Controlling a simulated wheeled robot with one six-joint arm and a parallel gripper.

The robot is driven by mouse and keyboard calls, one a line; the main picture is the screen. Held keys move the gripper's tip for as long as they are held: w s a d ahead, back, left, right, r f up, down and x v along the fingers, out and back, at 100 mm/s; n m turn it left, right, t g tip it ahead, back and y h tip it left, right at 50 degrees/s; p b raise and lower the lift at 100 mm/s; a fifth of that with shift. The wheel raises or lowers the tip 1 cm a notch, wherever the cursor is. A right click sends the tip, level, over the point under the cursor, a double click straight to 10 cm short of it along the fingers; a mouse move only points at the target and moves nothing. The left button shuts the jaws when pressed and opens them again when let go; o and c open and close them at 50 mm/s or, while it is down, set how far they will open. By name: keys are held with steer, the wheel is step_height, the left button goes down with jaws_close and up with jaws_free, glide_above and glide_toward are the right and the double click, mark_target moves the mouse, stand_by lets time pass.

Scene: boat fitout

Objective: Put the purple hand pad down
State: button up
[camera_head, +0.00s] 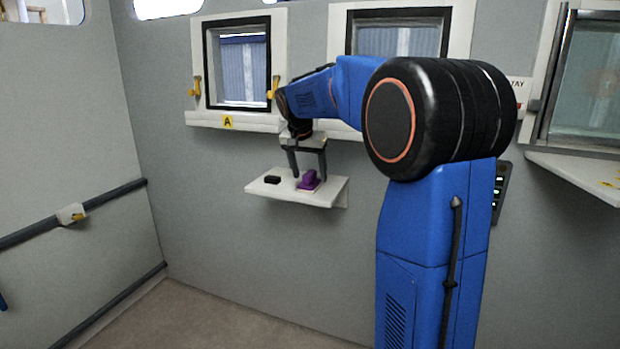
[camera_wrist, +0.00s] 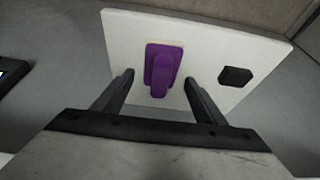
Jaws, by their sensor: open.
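The purple hand pad (camera_head: 308,181) rests on a small white wall shelf (camera_head: 325,196). In the wrist view the purple hand pad (camera_wrist: 163,70) lies on the white shelf (camera_wrist: 125,35), with its raised grip on top and a thin pale edge around its base. My gripper (camera_head: 309,181) is just above the shelf, with its fingers on either side of the pad. In the wrist view my gripper (camera_wrist: 158,76) is open, and gaps show between both fingers and the pad.
A small black block (camera_head: 272,180) lies on the shelf beside the pad; it also shows in the wrist view (camera_wrist: 235,76). A framed window (camera_head: 243,62) with a yellow label A is above the shelf. Dark rails (camera_head: 75,210) run along the left wall.

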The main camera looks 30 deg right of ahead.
steer(key=v, duration=1)
steer(key=s+a+f+n+t+y, duration=0.1)
steer(key=s+a+f+n, duration=0.3)
steer(key=s, duration=0.6)
steer(key=s+a+f+n+y, duration=0.15)
steer(key=s+a+f, duration=0.35)
steer(key=s, duration=0.5)
steer(key=s+a+f+n, duration=0.2)
steer(key=s+a+f, duration=0.1)
steer(key=s+f, duration=0.4)
steer(key=s+a+f+n+t, duration=0.1)
steer(key=s+a+f+n, duration=0.2)
steer(key=s+f, duration=0.4)
steer(key=s+y, duration=0.1)
steer(key=s, duration=0.2)
steer(key=shift+o, duration=0.5)
